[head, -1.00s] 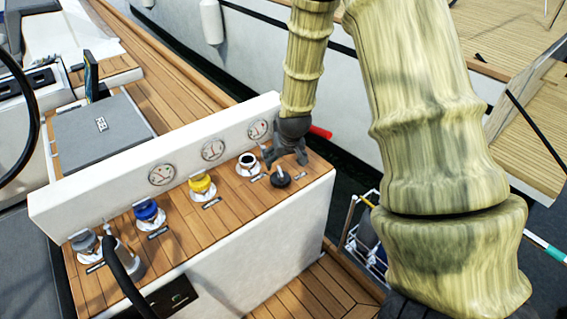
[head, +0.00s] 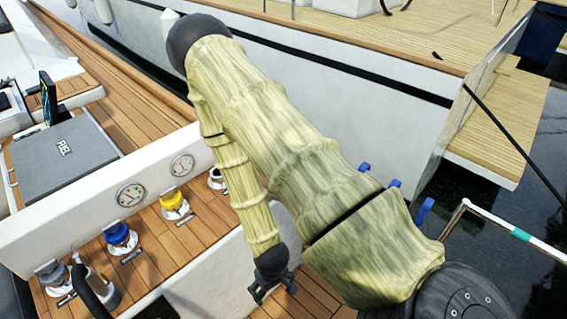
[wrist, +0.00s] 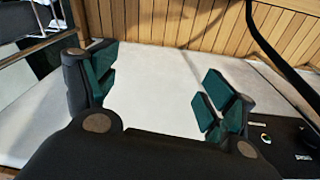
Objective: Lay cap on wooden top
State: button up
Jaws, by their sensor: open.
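The wooden top (head: 190,232) is a teak-planked surface on a white console. A blue cap (head: 120,235), a yellow cap (head: 173,202) and a grey cap (head: 52,270) sit on white fittings along it. The black-rimmed open fitting (head: 215,178) is partly behind my arm. The loose black cap seen earlier on the wooden top is hidden now. My gripper (head: 274,290) is low in front of the console's right part. In the wrist view my gripper (wrist: 160,92) is open, with nothing between its green-padded fingers and the console's white side behind them.
A white gauge panel (head: 95,212) rises behind the caps. A hose (head: 92,292) and its nozzle stand at the left end. A dark panel (wrist: 285,145) is set in the white side. A planked deck (head: 322,298) lies below right.

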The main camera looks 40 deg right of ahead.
jog(key=s+a+f+g, duration=0.1)
jog(key=s+a+f, duration=0.2)
jog(key=s, duration=0.7)
jog(key=shift+s+a+n, duration=0.2)
jog(key=shift+a+n, duration=0.1)
jog(key=shift+a, duration=0.3)
